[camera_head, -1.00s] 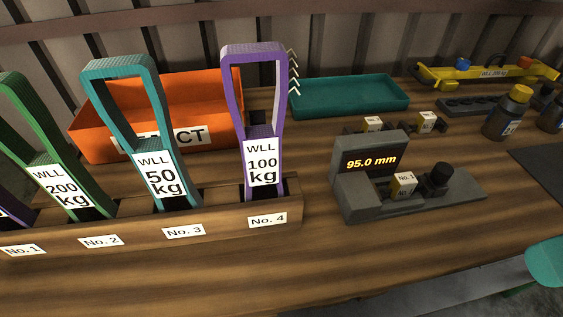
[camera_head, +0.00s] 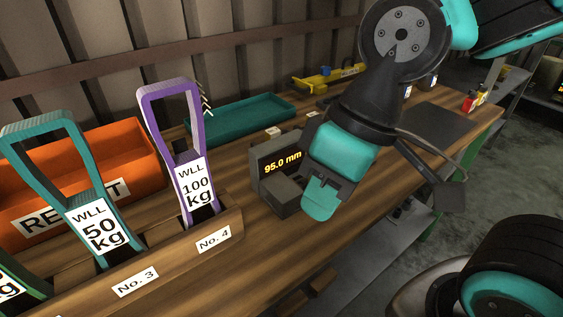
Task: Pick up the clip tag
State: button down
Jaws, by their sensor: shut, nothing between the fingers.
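My gripper (camera_head: 321,199) is in front of the grey gauge stand (camera_head: 270,163), whose display reads 95.0 mm. It is shut, with nothing seen in it; its teal finger covers the right part of the stand. The clip tag marked No.1, seen on that stand earlier, is not visible now and is probably hidden behind the gripper. Two small white-faced tags show behind the stand: one tag (camera_head: 273,131) at its left and another tag (camera_head: 311,114) farther right. Their lettering is too small to read.
A wooden rack (camera_head: 185,256) holds a teal 50 kg sling (camera_head: 62,130) and a purple 100 kg sling (camera_head: 150,118). An orange reject bin (camera_head: 130,150) and a teal tray (camera_head: 240,115) stand behind. A dark mat (camera_head: 437,121) lies at the right.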

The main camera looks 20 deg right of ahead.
aim_at(470, 103)
jog(key=z, duration=1.5)
jog(key=k, duration=0.45)
jog(key=z, duration=1.05)
jog(key=i, duration=1.6)
jog(key=u, duration=0.65)
jog(key=i, duration=0.65)
jog(key=u, duration=0.8)
